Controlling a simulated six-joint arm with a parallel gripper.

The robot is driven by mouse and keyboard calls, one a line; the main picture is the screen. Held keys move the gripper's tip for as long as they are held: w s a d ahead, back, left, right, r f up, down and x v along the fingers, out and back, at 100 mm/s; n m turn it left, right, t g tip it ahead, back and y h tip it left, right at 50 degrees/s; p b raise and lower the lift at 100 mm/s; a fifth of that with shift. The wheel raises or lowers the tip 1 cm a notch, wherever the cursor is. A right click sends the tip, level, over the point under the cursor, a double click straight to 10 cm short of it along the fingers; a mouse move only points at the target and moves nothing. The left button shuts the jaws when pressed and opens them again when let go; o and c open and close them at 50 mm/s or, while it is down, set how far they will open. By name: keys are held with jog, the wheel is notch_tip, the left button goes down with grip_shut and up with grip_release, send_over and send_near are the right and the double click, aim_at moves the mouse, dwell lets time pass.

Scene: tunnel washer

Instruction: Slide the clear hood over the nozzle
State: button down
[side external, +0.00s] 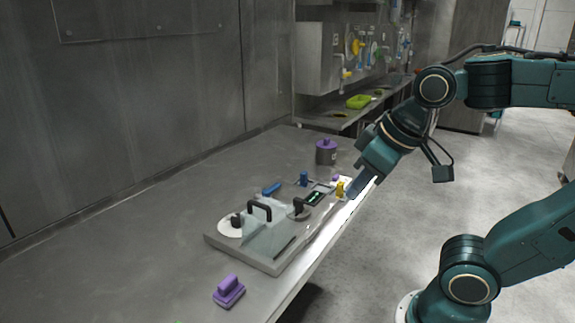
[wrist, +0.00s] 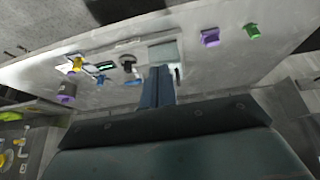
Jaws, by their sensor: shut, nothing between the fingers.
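The clear hood (side external: 266,236) is a see-through box with a black bar handle on top. It stands on a grey base plate (side external: 272,266) on the steel table, and also shows as a pale box in the wrist view (wrist: 166,52). A dark knob-like piece on a white disc (side external: 230,229) is at its left, and another dark upright piece (side external: 298,209) is at its right. I cannot tell which is the nozzle. My gripper (side external: 358,188) is shut and empty, near the table's right edge, apart from the hood. Its closed fingers show in the wrist view (wrist: 157,86).
A yellow piece (side external: 340,189), a small display (side external: 315,198), a blue upright piece (side external: 304,179) and a blue handle (side external: 271,189) sit near the fixture. A purple-lidded canister (side external: 326,152) stands behind. A purple brush (side external: 228,291) lies in front. The table's left side is clear.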

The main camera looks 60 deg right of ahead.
jog(key=w+a+r+m+g+h, duration=0.1)
jog(key=w+a+h, duration=0.3)
jog(key=w+a, duration=0.9)
jog(key=w, duration=0.3)
jog(key=shift+r+h, duration=0.15)
jog(key=shift+h, duration=0.25)
send_over(268, 220)
jog(key=w+a, duration=0.2)
jog(key=a, duration=0.2)
notch_tip(268, 220, down, 9)
jog(key=shift+d, duration=0.85)
